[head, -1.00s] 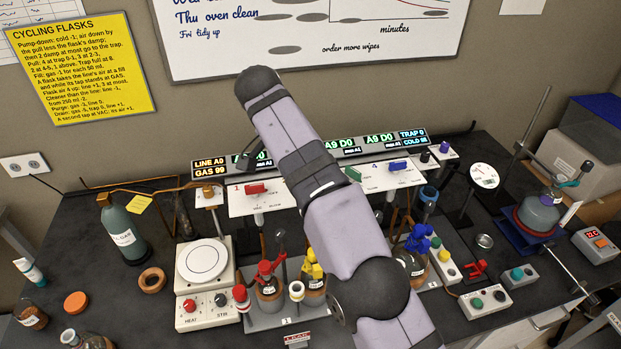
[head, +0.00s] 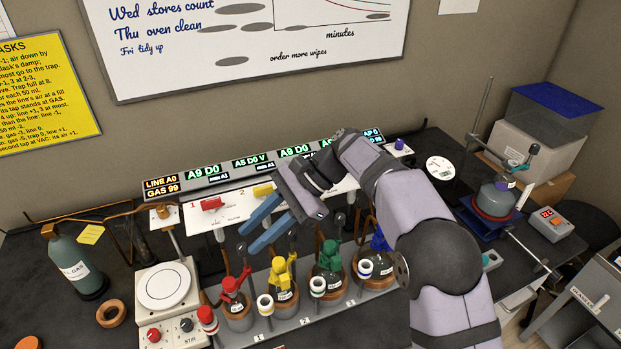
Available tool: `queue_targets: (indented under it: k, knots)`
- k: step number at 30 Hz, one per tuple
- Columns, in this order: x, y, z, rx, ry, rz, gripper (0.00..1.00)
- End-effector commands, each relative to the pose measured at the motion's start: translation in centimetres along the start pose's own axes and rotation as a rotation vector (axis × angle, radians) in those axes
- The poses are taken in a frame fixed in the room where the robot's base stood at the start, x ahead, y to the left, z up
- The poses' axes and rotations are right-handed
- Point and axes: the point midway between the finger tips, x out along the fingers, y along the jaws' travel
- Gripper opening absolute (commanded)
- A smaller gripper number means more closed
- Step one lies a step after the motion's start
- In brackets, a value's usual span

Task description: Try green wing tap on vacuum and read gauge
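The green wing tap is not visible; my gripper and arm cover that part of the white tap panel (head: 232,215). The red tap (head: 211,204) and yellow tap (head: 263,190) show to the left. My gripper (head: 248,239) is open and empty, its two blue fingers apart, pointing left and down in front of the panel. A flask with a green clamp (head: 329,254) stands below, third in the row. The round white dial gauge (head: 440,168) is at the right, its reading too small to tell. The display strip (head: 228,173) shows LINE A0, GAS 99, A9 D0, A5 D0 V and A9 D0.
Flasks with red (head: 235,285), yellow (head: 283,270) and blue (head: 379,240) clamps stand in the rack close below. A hotplate (head: 165,288) and gas bottle (head: 75,262) are at left. A round flask (head: 496,197) sits on a blue stand at right.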

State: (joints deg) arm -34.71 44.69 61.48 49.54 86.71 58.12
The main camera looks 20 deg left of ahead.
Motion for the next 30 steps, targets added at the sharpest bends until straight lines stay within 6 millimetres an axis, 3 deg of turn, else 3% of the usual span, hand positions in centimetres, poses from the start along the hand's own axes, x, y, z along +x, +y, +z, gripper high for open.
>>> queue_targets:
  k: [5,8,12,18,24,30]
  knots:
    - [-3.1,-1.8,-1.0,0.15,-0.248,-0.275,0.29]
    - [-6.1,-3.1,-2.5,0.247,-0.365,-0.466,0.29]
    - [-10.9,-4.1,-5.9,0.383,-0.477,-0.729,0.29]
    - [-15.5,-3.6,-10.6,0.521,-0.537,-0.984,0.29]
    - [-16.0,-2.9,-13.0,0.566,-0.514,-1.069,0.29]
    - [-16.0,-3.0,-13.1,0.568,-0.51,-1.074,0.29]
